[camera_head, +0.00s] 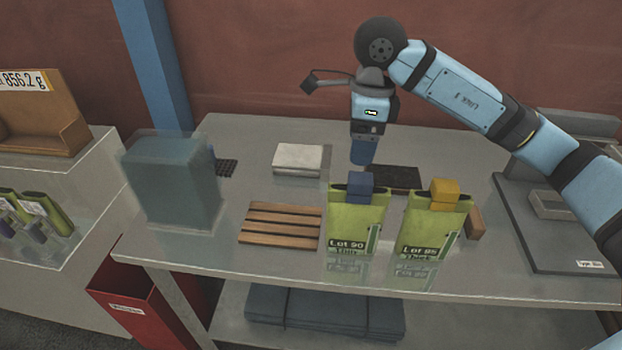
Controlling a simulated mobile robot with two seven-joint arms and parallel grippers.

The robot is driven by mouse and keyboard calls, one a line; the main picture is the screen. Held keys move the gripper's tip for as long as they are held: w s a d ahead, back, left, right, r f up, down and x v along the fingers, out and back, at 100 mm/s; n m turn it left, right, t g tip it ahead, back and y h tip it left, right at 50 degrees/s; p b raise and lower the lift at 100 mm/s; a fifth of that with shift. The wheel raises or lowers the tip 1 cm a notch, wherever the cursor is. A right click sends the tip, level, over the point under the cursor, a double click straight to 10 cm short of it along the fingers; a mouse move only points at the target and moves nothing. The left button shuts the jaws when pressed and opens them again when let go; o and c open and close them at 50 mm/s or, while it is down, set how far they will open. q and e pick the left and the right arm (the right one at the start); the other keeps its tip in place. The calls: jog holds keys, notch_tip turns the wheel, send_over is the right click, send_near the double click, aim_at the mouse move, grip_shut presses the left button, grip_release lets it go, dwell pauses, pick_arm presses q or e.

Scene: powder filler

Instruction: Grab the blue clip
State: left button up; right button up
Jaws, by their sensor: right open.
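The blue clip (360,187) sits on the top edge of a green pouch (352,225) labelled "Lot 90 Thin", which stands upright on the table. My left gripper is out of view.
A wooden slatted rack (281,224) lies left of the pouches. A translucent box (173,180) stands at the table's left. A white block (298,158) and a dark pad (394,179) lie behind. A red bin (135,305) stands below left.

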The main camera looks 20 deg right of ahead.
aim_at(361, 178)
jog(key=shift+h, duration=0.6)
jog(key=f, duration=0.2)
jog(key=d+f, duration=0.1)
jog(key=f, duration=0.4)
jog(key=shift+w+d+p, duration=0.2)
jog(key=shift+w+p, duration=0.15)
jog(key=shift+w, duration=0.05)
notch_tip(361, 178, down, 5)
jog(key=shift+d+r+p, duration=0.1)
jog(key=shift+d+p, duration=0.05)
jog(key=shift+p, duration=0.65)
jog(key=shift+f, duration=0.35)
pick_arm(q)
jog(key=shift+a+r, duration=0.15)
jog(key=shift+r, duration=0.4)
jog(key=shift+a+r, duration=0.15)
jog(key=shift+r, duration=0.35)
pick_arm(e)
jog(key=c, duration=1)
